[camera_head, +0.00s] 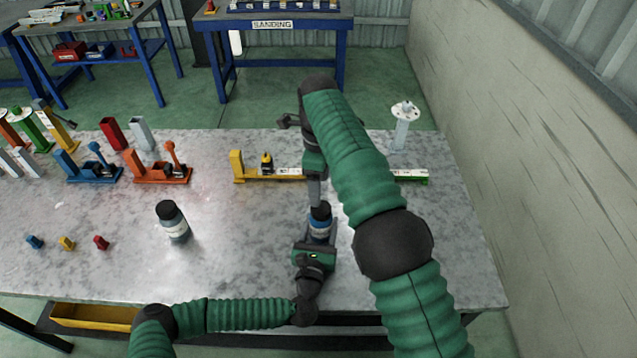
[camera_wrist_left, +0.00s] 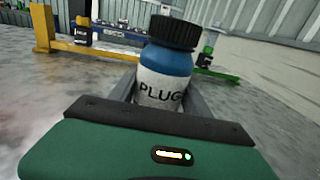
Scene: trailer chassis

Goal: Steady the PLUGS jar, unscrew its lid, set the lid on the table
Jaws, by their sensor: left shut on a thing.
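The PLUGS jar (camera_head: 320,229) stands upright near the front of the table, a blue and white bottle with a black ribbed lid (camera_head: 321,212). In the left wrist view the jar (camera_wrist_left: 166,78) shows its PLUGS label, and the lid (camera_wrist_left: 173,32) sits on its top. My left gripper (camera_head: 318,240) is shut on the jar body from the front. My right gripper (camera_head: 315,200) points down just above and behind the lid in the head view. The left wrist view shows no finger touching the lid. Its finger gap is hidden.
A second dark-lidded bottle (camera_head: 173,222) stands to the left. Small coloured blocks (camera_head: 67,243) lie front left. Bare table lies between the second bottle and the jar.

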